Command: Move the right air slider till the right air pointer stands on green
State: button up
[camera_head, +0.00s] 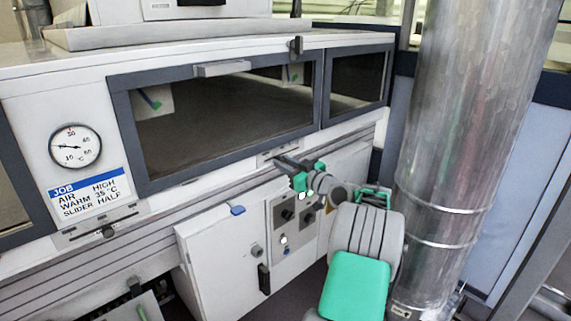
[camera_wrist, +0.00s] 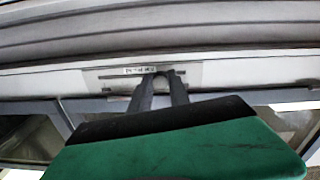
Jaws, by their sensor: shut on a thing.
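My gripper (camera_head: 283,161) reaches the narrow metal slider plate under the right part of the long window. In the wrist view its two dark fingers (camera_wrist: 161,78) come together over the middle of the right air slider's plate (camera_wrist: 110,75) and are shut on its knob, which they mostly hide. Small markings on the plate are too small to read. Behind the glass at the right, a small pale plate with a green mark (camera_head: 293,74) shows. It looks like the right air indicator; its pointer is too small to place against the green.
A similar left slider (camera_head: 107,232) sits below the job card (camera_head: 88,195), which reads AIR HIGH, WARM 35 °C, SLIDER HALF. A round dial (camera_head: 75,146) is above it. A thick metal duct (camera_head: 460,120) stands close right of my arm. A white cabinet (camera_head: 220,265) is below.

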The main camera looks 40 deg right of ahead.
grip_shut()
dwell(0.8)
